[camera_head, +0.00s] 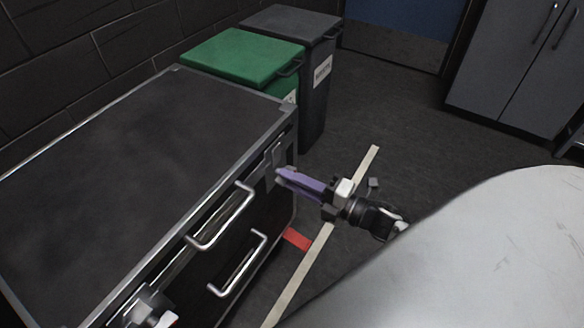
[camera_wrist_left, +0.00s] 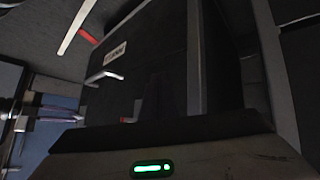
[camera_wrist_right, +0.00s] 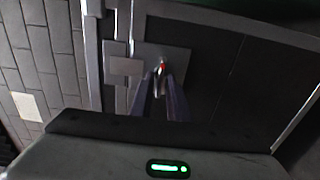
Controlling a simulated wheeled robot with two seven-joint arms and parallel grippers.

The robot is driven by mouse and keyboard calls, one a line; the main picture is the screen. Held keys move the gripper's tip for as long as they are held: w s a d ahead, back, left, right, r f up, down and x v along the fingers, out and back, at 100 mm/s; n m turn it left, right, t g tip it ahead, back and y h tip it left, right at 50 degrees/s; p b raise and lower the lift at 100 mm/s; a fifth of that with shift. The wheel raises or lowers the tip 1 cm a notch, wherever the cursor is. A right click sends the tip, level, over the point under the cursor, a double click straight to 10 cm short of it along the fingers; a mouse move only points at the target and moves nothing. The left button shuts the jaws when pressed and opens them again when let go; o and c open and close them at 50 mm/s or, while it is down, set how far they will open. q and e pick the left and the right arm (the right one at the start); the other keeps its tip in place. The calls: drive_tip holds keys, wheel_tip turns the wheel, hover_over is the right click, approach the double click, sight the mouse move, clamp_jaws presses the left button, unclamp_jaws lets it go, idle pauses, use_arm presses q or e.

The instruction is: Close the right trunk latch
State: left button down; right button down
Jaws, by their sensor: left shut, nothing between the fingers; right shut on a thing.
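The black trunk (camera_head: 120,140) with metal edges fills the left of the head view. Its right latch (camera_head: 274,160) is a grey metal plate near the right end of the front face. My right gripper (camera_head: 282,176) has its purple fingers at this latch. In the right wrist view the latch (camera_wrist_right: 160,68), with a small red spot, lies between the fingertips, and the gripper is shut on it. The fingers hide part of it. My left gripper (camera_wrist_left: 162,85) shows only dimly in the left wrist view, shut and empty, with a dark trunk side ahead.
Two handles (camera_head: 222,222) stick out from the trunk's front. A metal fitting (camera_head: 150,306) shows at the lower left. A green-lidded bin (camera_head: 240,58) and a dark bin (camera_head: 316,80) stand behind the trunk. A white surface (camera_head: 480,260) fills the lower right.

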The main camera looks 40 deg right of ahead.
idle(0.4)
drive_tip(key=c, duration=1.9)
unclamp_jaws()
drive_tip(key=shift+s, duration=0.1)
